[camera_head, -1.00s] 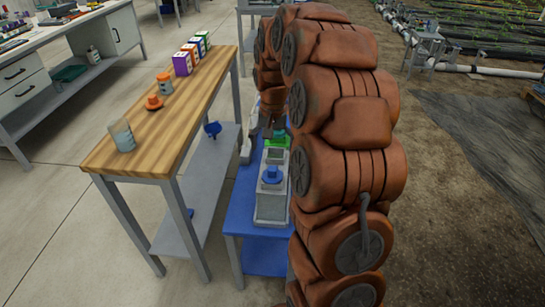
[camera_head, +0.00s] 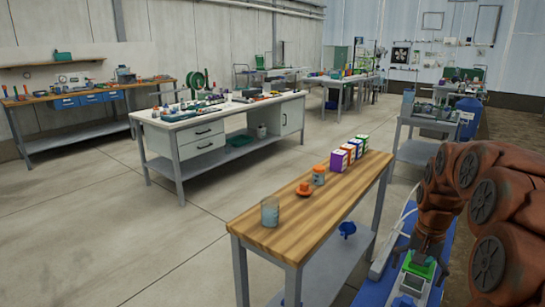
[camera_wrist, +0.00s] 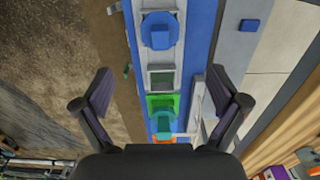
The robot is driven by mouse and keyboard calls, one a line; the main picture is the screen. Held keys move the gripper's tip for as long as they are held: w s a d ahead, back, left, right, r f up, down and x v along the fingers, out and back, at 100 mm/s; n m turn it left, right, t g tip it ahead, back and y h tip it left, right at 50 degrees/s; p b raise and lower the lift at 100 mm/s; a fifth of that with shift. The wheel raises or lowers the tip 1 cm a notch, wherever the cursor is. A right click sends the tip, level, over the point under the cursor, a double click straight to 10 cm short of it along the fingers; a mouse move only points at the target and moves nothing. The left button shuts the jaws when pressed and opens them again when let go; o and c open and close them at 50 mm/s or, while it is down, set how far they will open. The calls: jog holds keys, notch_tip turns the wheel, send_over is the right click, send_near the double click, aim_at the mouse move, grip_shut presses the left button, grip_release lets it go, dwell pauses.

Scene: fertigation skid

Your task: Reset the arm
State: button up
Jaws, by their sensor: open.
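My gripper (camera_wrist: 160,88) is open and empty in the wrist view, its two dark fingers spread wide apart. Between and beyond them lies a grey unit (camera_wrist: 162,80) with a blue round cap, a pale square window and a green part (camera_wrist: 163,103). In the head view my orange-brown arm curves down at the right edge. My gripper (camera_head: 425,252) there hangs over the green part (camera_head: 419,266) of the unit on the blue bench (camera_head: 372,292). The gap between fingers and unit is hard to judge.
A wooden-topped table (camera_head: 262,237) stands left of the blue bench, holding a glass jar (camera_head: 270,212), an orange-lidded jar (camera_head: 318,176), an orange cap (camera_head: 304,188) and several coloured boxes (camera_head: 340,160). A blue funnel (camera_head: 347,229) sits below. Open floor (camera_head: 130,240) lies left.

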jog(key=s+a+r+n+g, duration=0.15)
jog(key=s+a+n, duration=0.45)
jog(key=s+a, duration=1.35)
jog(key=s+a+f+n+g, duration=0.1)
jog(key=s+f+n, duration=0.1)
jog(key=s, duration=1)
jog(key=s+p+v, duration=0.2)
jog(key=p+v, duration=1.2)
jog(key=v, duration=0.1)
jog(key=shift+r+t, duration=0.35)
jog(key=shift+r, duration=0.05)
jog(key=shift+f, duration=0.1)
